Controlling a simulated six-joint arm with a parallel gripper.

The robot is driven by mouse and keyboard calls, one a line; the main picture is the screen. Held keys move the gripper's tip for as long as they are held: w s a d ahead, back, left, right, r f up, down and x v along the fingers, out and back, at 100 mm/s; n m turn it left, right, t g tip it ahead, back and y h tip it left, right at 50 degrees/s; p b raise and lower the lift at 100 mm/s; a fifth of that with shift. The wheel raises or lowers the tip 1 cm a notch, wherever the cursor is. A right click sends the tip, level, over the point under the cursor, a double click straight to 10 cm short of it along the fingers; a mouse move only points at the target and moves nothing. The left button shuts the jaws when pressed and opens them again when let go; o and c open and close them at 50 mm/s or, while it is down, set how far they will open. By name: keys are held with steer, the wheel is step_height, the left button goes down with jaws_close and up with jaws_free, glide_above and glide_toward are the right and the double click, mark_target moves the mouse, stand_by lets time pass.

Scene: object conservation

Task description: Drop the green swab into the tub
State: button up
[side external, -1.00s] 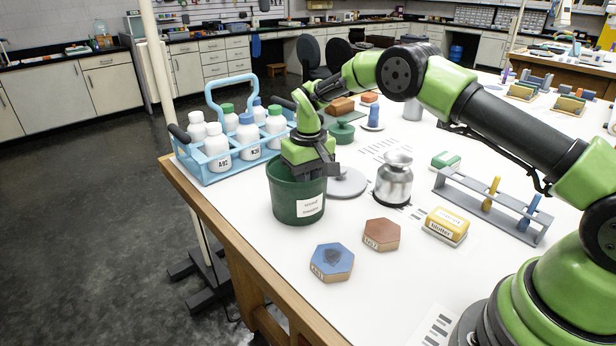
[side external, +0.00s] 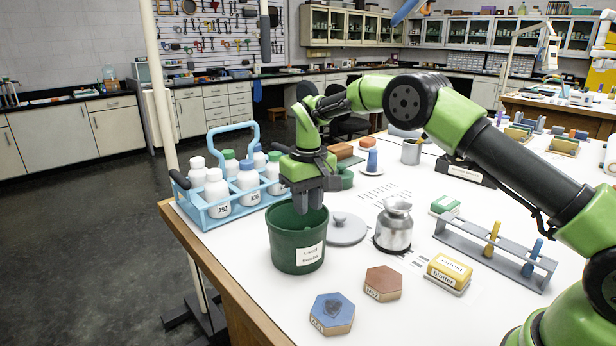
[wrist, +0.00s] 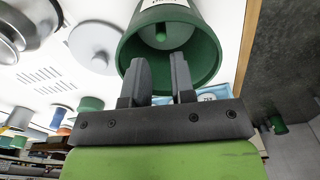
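The dark green tub (side external: 298,250) stands on the white table, with a white label on its front. The wrist view looks into its mouth, past its rim (wrist: 208,62). A small light-green piece, which looks like the green swab (wrist: 161,34), lies inside the tub, apart from my fingers. In the side view the tub wall hides it. My gripper (side external: 309,208) points down just over the tub's mouth. In the wrist view my gripper (wrist: 160,70) has a clear gap between its fingers and nothing in it.
A blue carrier (side external: 232,207) with several white bottles stands behind the tub. A grey round lid (side external: 345,230) and a metal jar (side external: 393,228) are to its right. Blue (side external: 332,313) and brown (side external: 383,283) hexagonal blocks lie in front. A grey rack (side external: 490,250) stands farther right.

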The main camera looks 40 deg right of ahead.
step_height(320, 180, up, 7)
steer(key=shift+f, duration=0.2)
steer(key=s+a+r+t+y, duration=0.1)
steer(key=s+a+r+t, duration=0.15)
steer(key=s+r, duration=0.95)
steer(key=s+a+f+m+t+y, duration=0.1)
steer(key=s+t, duration=0.3)
steer(key=s, duration=1.3)
steer(key=shift+s+m, duration=0.2)
steer(key=shift+m, duration=0.4)
